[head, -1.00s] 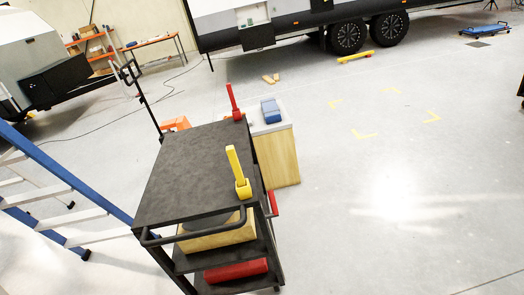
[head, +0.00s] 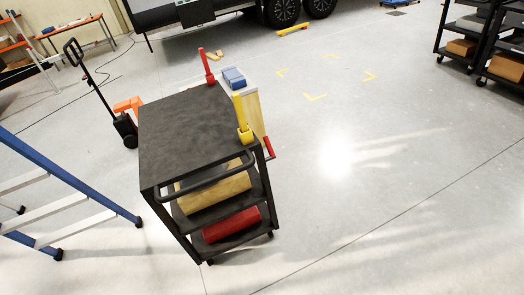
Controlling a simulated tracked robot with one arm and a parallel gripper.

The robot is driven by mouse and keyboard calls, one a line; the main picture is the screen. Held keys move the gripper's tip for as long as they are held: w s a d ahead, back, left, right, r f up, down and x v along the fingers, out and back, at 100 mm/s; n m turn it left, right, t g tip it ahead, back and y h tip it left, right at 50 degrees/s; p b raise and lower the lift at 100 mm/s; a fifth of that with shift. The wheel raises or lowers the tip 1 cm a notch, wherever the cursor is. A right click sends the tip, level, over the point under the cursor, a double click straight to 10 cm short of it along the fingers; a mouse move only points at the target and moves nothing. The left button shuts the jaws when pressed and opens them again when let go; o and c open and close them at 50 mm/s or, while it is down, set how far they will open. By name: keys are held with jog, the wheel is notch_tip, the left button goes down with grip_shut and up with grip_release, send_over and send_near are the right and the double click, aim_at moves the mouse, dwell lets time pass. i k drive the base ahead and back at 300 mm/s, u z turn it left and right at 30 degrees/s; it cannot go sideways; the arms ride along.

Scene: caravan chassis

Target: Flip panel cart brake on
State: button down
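A black cart (head: 180,135) with a flat top and lower shelves stands left of centre in the head view. A yellow lever (head: 241,115) stands upright on its right edge. A red lever (head: 207,68) stands upright, tilted slightly, at its far corner. A red bar (head: 268,147) shows at the right side of the cart, below the top. I cannot tell which of these is the brake. A wooden box (head: 213,188) and a red roll (head: 230,225) lie on the lower shelves. My gripper is not in view.
A wooden cabinet with a blue item (head: 233,77) on it stands behind the cart. A blue ladder (head: 75,180) is at the left, a black hand truck (head: 100,95) behind it. Dark shelf carts (head: 468,45) stand at the far right. The floor at right is clear.

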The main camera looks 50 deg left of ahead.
aim_at(269, 146)
jog(key=u, duration=1.3)
jog(key=k, duration=0.6)
jog(key=z, duration=0.6)
jog(key=i, duration=1.4)
jog(key=u, duration=0.25)
jog(key=i, duration=1.2)
jog(key=u, duration=0.65)
